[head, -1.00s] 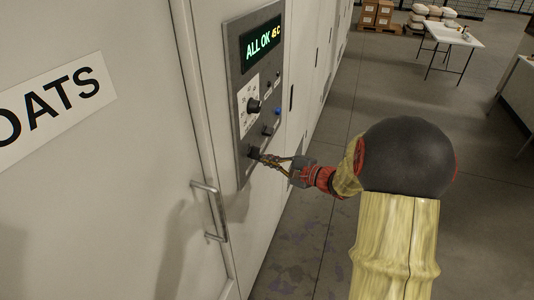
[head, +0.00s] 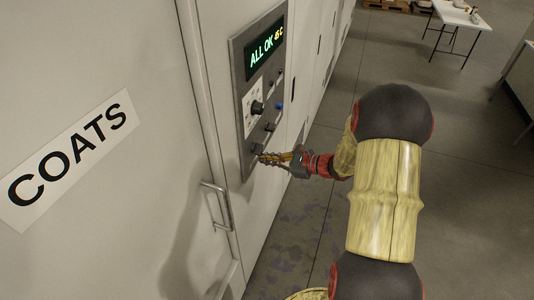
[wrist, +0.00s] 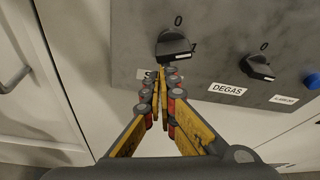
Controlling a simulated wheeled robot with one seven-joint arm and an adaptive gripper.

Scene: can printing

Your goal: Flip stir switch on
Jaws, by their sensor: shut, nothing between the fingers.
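The stir switch is a black knob (wrist: 173,46) on the grey control panel (wrist: 235,30), with a "0" above it and a partly hidden mark at its right. Its label (wrist: 147,73) is mostly covered by my fingers; only an "S" shows. My gripper (wrist: 166,82) is shut and empty, its fingertips just below the knob; I cannot tell whether they touch it. In the head view my gripper (head: 263,158) is at the panel's lower end, close to the lowest black knob (head: 258,149).
The DEGAS knob (wrist: 257,67) and a blue button (wrist: 311,82) are to the right. The panel display (head: 265,50) reads "ALL OK". A cabinet door with a COATS sign (head: 70,160) and a handle (head: 217,206) stands left.

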